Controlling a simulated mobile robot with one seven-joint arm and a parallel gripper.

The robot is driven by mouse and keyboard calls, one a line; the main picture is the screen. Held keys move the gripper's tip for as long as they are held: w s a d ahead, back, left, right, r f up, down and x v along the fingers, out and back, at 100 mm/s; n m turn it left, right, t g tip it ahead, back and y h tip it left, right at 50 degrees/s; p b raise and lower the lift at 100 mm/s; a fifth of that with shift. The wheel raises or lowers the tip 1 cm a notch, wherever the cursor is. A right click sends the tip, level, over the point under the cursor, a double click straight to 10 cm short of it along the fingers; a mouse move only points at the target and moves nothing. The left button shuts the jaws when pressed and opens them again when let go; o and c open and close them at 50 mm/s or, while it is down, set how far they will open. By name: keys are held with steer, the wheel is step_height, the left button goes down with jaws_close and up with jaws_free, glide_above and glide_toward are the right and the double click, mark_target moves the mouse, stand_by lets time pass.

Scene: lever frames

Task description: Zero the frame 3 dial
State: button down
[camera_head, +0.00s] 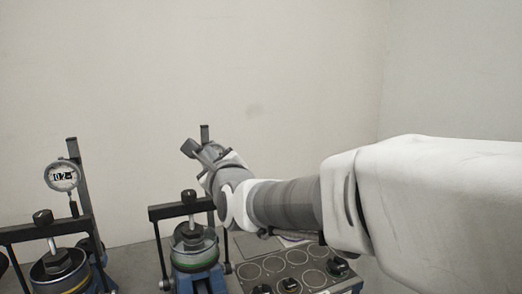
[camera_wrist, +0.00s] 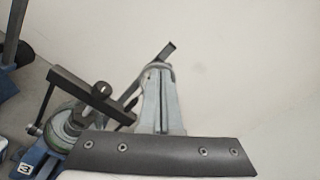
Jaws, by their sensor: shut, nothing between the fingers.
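Frame 3 has a dark crossbar (camera_head: 180,209), a black knob (camera_head: 189,196) and a green-banded cup (camera_head: 195,262) in the head view. In the wrist view its number 3 label (camera_wrist: 26,167) shows at lower left, and its dark rear post (camera_wrist: 166,50) rises behind my gripper. My gripper (camera_head: 190,148) is shut and empty, up beside the top of that post in the head view. In the wrist view the gripper (camera_wrist: 160,68) covers the stretch of post where a dial would sit. I cannot make out the frame 3 dial face or its reading.
Another lever frame (camera_head: 40,230) with a white dial gauge (camera_head: 62,176) stands at the left. A grey tray (camera_head: 283,264) with round recesses and several black-topped pieces lies right of frame 3, below my arm. Plain wall stands behind.

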steer(key=w+a+m+p, duration=0.1)
steer(key=w+a, duration=0.2)
steer(key=w, duration=0.3)
steer(key=shift+r, duration=0.15)
stand_by(0.4)
steer(key=shift+w+a, duration=0.1)
steer(key=shift+w+d+f+b, duration=0.15)
steer(key=shift+d+f+b, duration=0.15)
steer(key=shift+f+b, duration=0.4)
stand_by(1.2)
steer(key=shift+w+d+b, duration=0.1)
steer(key=shift+d+b, duration=0.05)
steer(key=shift+b, duration=2.1)
steer(key=shift+r, duration=0.2)
